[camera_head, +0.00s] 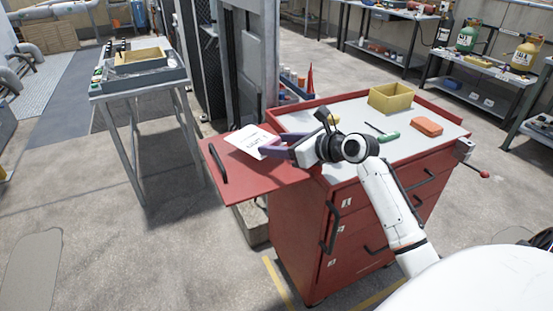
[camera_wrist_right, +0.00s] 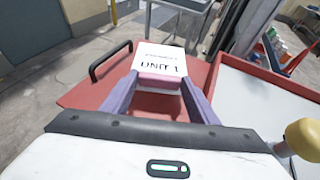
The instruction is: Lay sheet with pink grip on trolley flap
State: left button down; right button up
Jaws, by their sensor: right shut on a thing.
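The white sheet (camera_head: 250,140) has dark print that reads UNIT 1 in the right wrist view (camera_wrist_right: 160,60). Its pink grip (camera_wrist_right: 158,82) is along the edge nearest me, between the two purple fingers. My right gripper (camera_head: 268,146) is shut on this grip and holds the sheet over the red trolley flap (camera_head: 250,185). The flap also shows in the right wrist view (camera_wrist_right: 90,94), around and below the sheet. I cannot tell whether the sheet touches the flap. My left gripper is not in view.
The red trolley (camera_head: 310,235) has a pale top with a yellow bin (camera_head: 391,98), an orange block (camera_head: 427,126) and a green-handled tool (camera_head: 388,136). A black handle (camera_head: 218,163) stands on the flap's left side. A grey table (camera_head: 140,82) stands to the left.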

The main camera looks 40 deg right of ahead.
aim_at(279, 167)
notch_tip(279, 167, down, 4)
jog(key=shift+f+b, duration=0.2)
jog(key=shift+b, duration=0.15)
jog(key=shift+f, duration=0.1)
jog(key=o, duration=1.1)
jog(key=shift+c, duration=0.2)
jog(key=p+v, duration=0.1)
jog(key=v, duration=1.1)
